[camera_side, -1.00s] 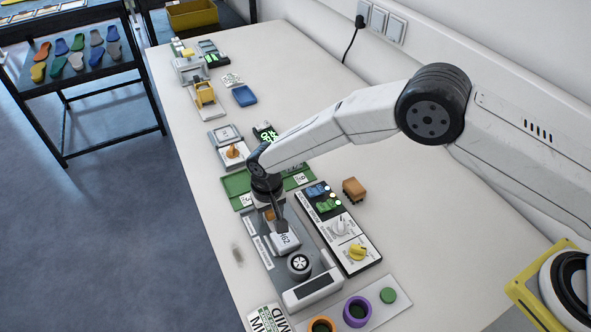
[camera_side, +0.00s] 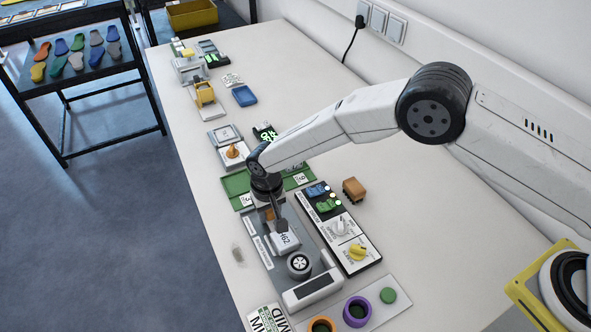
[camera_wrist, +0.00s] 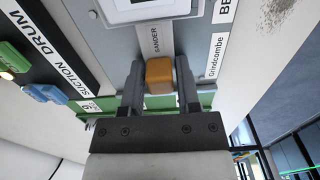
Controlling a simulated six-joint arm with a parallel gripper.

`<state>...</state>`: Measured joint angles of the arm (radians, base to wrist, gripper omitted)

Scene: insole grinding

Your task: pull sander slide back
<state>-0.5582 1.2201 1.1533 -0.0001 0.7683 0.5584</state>
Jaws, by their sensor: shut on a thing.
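The sander (camera_side: 300,263) is a long grey unit on the bench, with a round spoked wheel and a pale slide block (camera_side: 285,242) marked with "62". An orange-brown handle (camera_wrist: 159,75) stands on the sander's label strip in the wrist view. My gripper (camera_side: 269,215) points down over the far end of the sander. In the wrist view, my gripper (camera_wrist: 159,88) has its two dark fingers on either side of the handle, shut on it. In the side view the handle is mostly hidden by the fingers.
A control panel (camera_side: 341,232) with a white and a yellow knob lies right of the sander. A green tray (camera_side: 236,184) lies beyond it. A brown block (camera_side: 354,189) sits to the right. Orange and purple rings (camera_side: 357,311) are at the front.

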